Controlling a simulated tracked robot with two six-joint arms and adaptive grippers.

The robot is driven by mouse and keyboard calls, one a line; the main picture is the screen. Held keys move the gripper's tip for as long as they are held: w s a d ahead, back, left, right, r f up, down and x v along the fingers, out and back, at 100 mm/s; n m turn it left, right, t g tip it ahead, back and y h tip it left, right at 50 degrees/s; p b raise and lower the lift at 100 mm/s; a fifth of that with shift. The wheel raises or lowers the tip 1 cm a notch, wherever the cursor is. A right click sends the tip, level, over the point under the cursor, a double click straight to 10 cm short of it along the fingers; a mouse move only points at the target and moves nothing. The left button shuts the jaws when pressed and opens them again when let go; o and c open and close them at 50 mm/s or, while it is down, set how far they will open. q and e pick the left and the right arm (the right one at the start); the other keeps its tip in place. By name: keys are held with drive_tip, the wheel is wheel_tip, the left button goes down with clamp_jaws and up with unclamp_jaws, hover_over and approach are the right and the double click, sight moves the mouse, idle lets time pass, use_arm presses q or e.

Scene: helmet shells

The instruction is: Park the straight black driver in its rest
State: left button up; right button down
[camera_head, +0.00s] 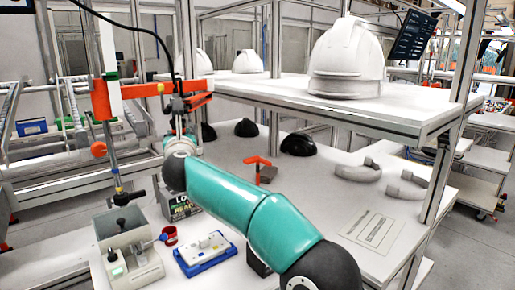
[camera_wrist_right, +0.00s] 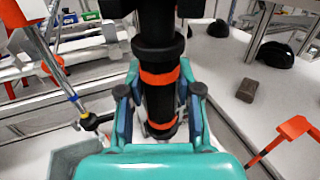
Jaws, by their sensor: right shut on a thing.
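The straight black driver (camera_wrist_right: 156,75) stands upright in the right wrist view, with orange bands. My right gripper (camera_wrist_right: 160,108) is shut around its body from both sides. In the head view my right gripper (camera_head: 181,138) is at the end of the teal arm, below an orange bracket (camera_head: 150,91) on a post. The driver (camera_head: 178,104) is beside this bracket's forked end, and a black cable runs up from it. I cannot tell whether driver and bracket touch, or whether the bracket is the rest. My left gripper is out of view.
An orange handled piece (camera_head: 257,161) stands by a brown block (camera_head: 267,174) on the bench. A grey box device (camera_head: 128,245), a blue tray (camera_head: 206,252) and a red cup (camera_head: 170,234) are at front left. White helmets (camera_head: 346,55) sit on the shelf above.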

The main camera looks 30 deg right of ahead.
drive_tip(key=shift+s+d, duration=0.55)
drive_tip(key=shift+d, duration=0.05)
drive_tip(key=shift+d+b, duration=0.1)
drive_tip(key=shift+b, duration=0.25)
drive_tip(key=s+d+b, duration=0.3)
drive_tip(key=s+d, duration=0.3)
drive_tip(key=shift+d, duration=0.1)
